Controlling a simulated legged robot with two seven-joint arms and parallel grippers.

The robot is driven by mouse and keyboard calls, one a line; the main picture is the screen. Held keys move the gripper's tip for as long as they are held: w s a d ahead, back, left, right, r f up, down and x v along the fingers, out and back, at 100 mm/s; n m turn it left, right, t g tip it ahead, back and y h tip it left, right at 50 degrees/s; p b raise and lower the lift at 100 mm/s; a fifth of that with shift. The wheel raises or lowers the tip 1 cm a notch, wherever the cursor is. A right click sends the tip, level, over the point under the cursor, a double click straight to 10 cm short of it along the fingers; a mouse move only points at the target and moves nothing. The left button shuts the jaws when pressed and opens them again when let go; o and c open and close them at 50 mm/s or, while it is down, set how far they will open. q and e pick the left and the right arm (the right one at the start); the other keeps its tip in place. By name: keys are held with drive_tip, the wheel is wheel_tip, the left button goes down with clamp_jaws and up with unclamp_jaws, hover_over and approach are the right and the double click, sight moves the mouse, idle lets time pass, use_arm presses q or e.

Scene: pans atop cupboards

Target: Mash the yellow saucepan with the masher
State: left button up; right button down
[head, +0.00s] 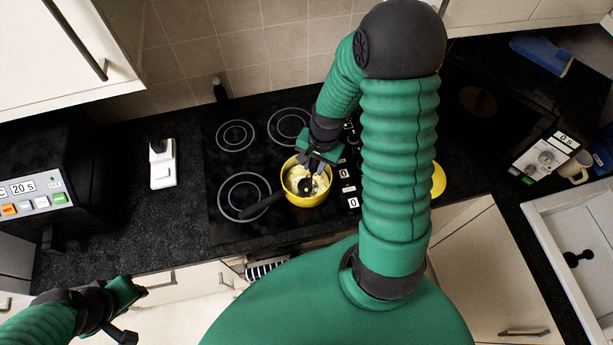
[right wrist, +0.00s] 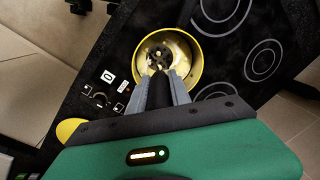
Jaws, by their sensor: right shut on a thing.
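The yellow saucepan (head: 294,190) stands on the black hob with its dark handle (head: 262,205) pointing to the lower left. It holds pale, lumpy food, and its yellow rim also shows in the right wrist view (right wrist: 203,70). My right gripper (head: 318,160) is above the saucepan and shut on the masher. The masher's dark handle (right wrist: 159,92) is between the fingers in the right wrist view, and its head (head: 306,185) is down in the pan at the food. My left gripper (head: 130,312) is at the lower left, away from the counter, and seems empty; its jaw opening is unclear.
The hob (head: 225,165) has several ring zones, with free ones left of and behind the pan. A yellow object (head: 438,180) is partly hidden behind my right arm. A white socket block (head: 162,165) and a microwave (head: 40,195) stand to the left.

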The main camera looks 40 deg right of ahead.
drive_tip(key=shift+f+b, duration=0.9)
drive_tip(key=shift+f, duration=0.3)
drive_tip(key=shift+r, duration=0.1)
drive_tip(key=shift+r+p, duration=1.15)
drive_tip(key=shift+p, duration=0.05)
drive_tip(key=shift+w, duration=0.1)
